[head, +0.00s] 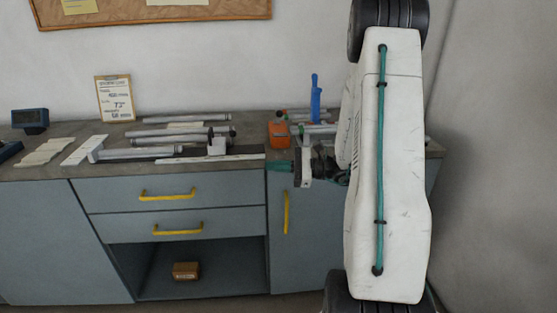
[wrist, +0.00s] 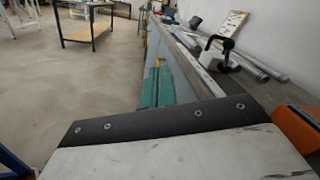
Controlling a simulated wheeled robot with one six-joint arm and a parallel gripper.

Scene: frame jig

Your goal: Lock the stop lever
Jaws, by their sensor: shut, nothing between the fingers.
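My gripper (head: 278,166) is in front of the bench's front edge, right of the drawers, with its teal fingers shut and empty. The fingers also show in the wrist view (wrist: 157,88), beside the cabinet front. In the wrist view, a black bent handle (wrist: 222,46) stands on a pale block (wrist: 213,61) on the bench rail; it looks like the stop lever. The block shows small in the head view (head: 217,146), left of my gripper and apart from it. I cannot tell the lever's exact position there.
Metal tubes (head: 178,133) lie on the bench left of my gripper. An orange container (head: 279,133) and an upright blue tool (head: 315,98) stand behind the gripper. Yellow handles (head: 286,212) stick out from the cabinet. The floor (wrist: 75,85) in front is clear.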

